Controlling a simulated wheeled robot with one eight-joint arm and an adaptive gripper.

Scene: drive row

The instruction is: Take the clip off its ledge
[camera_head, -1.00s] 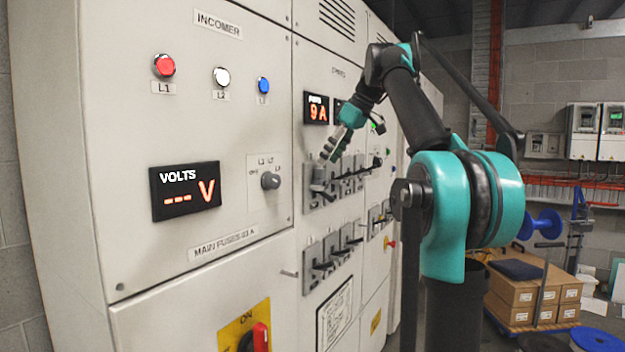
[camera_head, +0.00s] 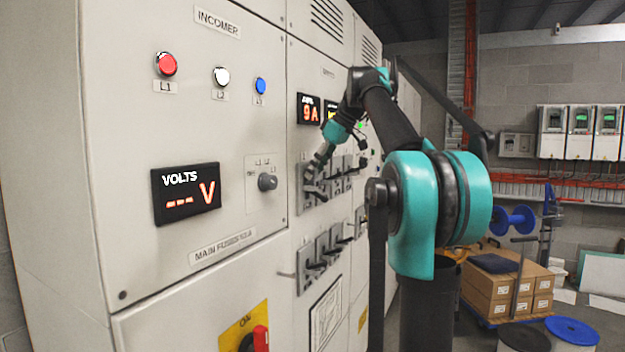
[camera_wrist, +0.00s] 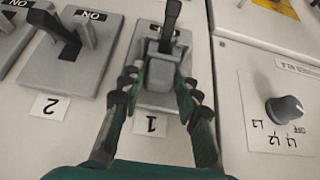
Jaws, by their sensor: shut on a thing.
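In the wrist view, the clip (camera_wrist: 160,72) looks like a small grey block at the lower part of the switch marked 1, below its black lever (camera_wrist: 171,20). My gripper (camera_wrist: 159,84) has one finger on each side of the block and is shut on it. The block is still at the switch front; the ledge under it is hidden, so I cannot tell whether it touches. In the head view, my gripper (camera_head: 314,166) is at the leftmost switch of the upper row, and the clip is too small and covered to make out.
A switch marked 2 (camera_wrist: 70,45) with a black lever stands beside it. A rotary knob (camera_wrist: 285,108) is on the panel at the other side.

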